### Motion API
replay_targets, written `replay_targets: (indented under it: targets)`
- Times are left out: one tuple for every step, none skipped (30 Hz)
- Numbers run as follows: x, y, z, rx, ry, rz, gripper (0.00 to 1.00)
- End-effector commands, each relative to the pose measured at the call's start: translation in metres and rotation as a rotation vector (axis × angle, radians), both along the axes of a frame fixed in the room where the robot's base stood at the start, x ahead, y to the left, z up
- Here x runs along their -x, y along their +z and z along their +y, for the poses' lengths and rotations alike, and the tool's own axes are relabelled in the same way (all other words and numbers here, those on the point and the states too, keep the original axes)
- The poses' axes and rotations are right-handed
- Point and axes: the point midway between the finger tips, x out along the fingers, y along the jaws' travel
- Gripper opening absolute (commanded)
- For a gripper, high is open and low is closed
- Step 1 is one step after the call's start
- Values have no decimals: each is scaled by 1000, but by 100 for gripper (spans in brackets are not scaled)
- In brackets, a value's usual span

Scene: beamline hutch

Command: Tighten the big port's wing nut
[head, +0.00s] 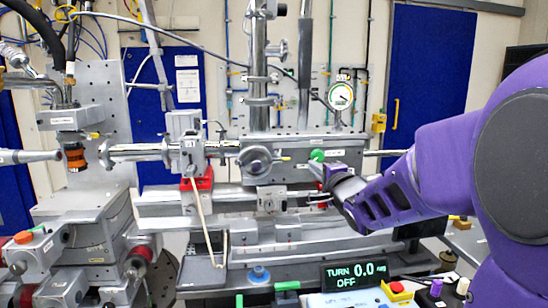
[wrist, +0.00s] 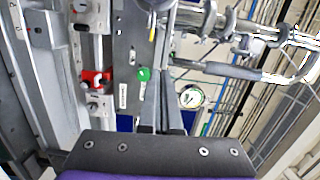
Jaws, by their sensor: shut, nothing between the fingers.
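My gripper (head: 326,172) is at the right end of the grey beamline housing in the head view, with its tip close to a green knob (head: 317,155). In the wrist view my shut, empty gripper (wrist: 163,85) points up the picture, and the green knob (wrist: 144,74) shows just left of the fingers. I cannot tell whether they touch. A round port (head: 257,160) with a metal cover is on the housing's front, left of my gripper, with a small yellowish piece at its right. I cannot make out a wing nut for certain.
A pressure gauge (head: 341,96) is above my gripper and also shows in the wrist view (wrist: 191,96). A red block (wrist: 97,79) is on the rail. Pipes rise behind the housing.

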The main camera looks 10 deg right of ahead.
Motion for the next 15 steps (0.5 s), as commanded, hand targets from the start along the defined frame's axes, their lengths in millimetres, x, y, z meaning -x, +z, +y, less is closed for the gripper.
replay_targets:
  targets:
    - [4, -1, 4, -20, 14, -3, 0]
    - [5, -1, 6, -31, 21, -7, 0]
    - [5, -1, 8, -41, 28, -8, 0]
    - [4, -2, 9, -45, 31, -9, 0]
    - [3, -2, 10, -48, 33, -9, 0]
    - [0, -2, 11, -50, 34, -10, 0]
    - [-3, -3, 11, -51, 35, -9, 0]
    - [-7, -3, 12, -51, 35, -9, 0]
    - [-12, -4, 12, -51, 35, -9, 0]
    - [-17, -4, 13, -52, 35, -10, 0]
    - [-22, -4, 14, -54, 34, -9, 0]
    - [-30, -4, 15, -52, 35, -11, 0]
    - [-35, -4, 16, -53, 35, -10, 0]
    - [-41, -5, 17, -53, 35, -10, 0]
    - [-49, -4, 18, -53, 35, -9, 0]
